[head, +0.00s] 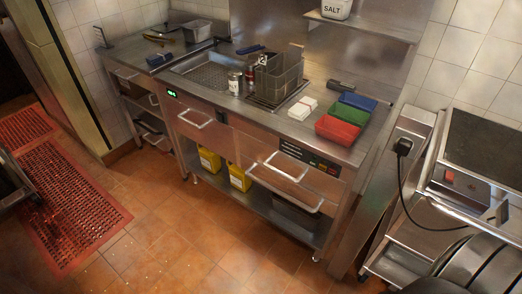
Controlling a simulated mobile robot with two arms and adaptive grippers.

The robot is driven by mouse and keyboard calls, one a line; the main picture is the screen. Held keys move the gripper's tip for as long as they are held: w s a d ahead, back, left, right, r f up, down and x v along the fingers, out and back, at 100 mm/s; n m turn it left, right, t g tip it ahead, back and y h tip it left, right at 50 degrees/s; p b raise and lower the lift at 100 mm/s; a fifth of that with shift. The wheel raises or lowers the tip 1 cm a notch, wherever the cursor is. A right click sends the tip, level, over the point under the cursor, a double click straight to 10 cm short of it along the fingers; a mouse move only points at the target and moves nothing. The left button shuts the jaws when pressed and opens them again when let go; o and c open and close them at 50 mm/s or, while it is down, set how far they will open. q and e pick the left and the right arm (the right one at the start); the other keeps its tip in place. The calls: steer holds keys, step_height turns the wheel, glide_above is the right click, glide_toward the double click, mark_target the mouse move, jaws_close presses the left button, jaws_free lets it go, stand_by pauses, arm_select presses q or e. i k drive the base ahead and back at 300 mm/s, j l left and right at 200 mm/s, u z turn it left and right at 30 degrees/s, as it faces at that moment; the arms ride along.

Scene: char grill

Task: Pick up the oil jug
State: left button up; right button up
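Two yellow jugs stand on the low shelf under the steel counter in the head view. The left jug (209,161) is near the counter's middle leg, and the right jug (239,177) is a little to its right. Both are upright, with dark markings on the front. The frames do not show which one is the oil jug. The counter body hides their tops.
The steel counter (225,116) carries a fryer basket (280,80), cans, and red (338,130), green and blue containers. Drawer handles (286,172) jut out above the shelf. Tiled floor (185,235) is clear in front. A red mat (65,190) lies left; a steel unit stands right.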

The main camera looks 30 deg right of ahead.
mark_target(210, 161)
steer(key=z, duration=1)
steer(key=i+j+z, duration=0.2)
steer(key=j+z, duration=0.2)
steer(key=i+j+z, duration=0.2)
steer(key=z, duration=0.2)
steer(key=j+z, duration=0.35)
steer(key=j, duration=0.2)
steer(key=i, duration=0.05)
